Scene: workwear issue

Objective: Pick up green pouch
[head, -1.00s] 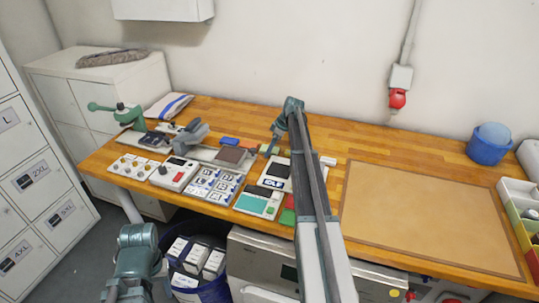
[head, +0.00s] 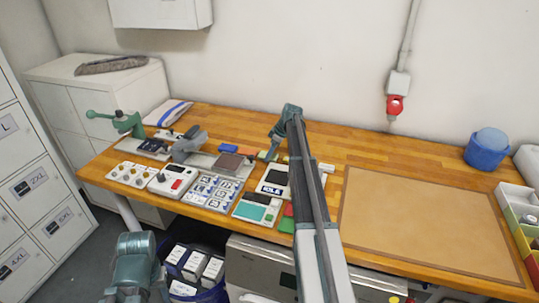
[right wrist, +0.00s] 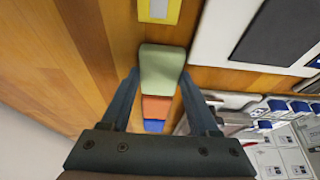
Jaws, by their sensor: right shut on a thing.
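The green pouch (right wrist: 162,70) is a small pale green rounded block in the right wrist view, between the two fingers of my right gripper (right wrist: 158,88). The fingers are shut on its two sides. In the head view my right gripper (head: 270,152) reaches down over the back of the bench, by the row of small coloured pouches, and partly hides the green one. An orange pouch (right wrist: 155,109) and a blue pouch (right wrist: 154,126) lie in line with it. My left wrist (head: 136,262) is low at the left; its fingers are out of frame.
A yellow item (right wrist: 159,9) lies just beyond the green pouch. The wooden bench (head: 330,145) also bears a white scale (head: 273,182), a card of labels (head: 211,190) and a green press (head: 125,123). A brown mat (head: 420,220) at the right is bare.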

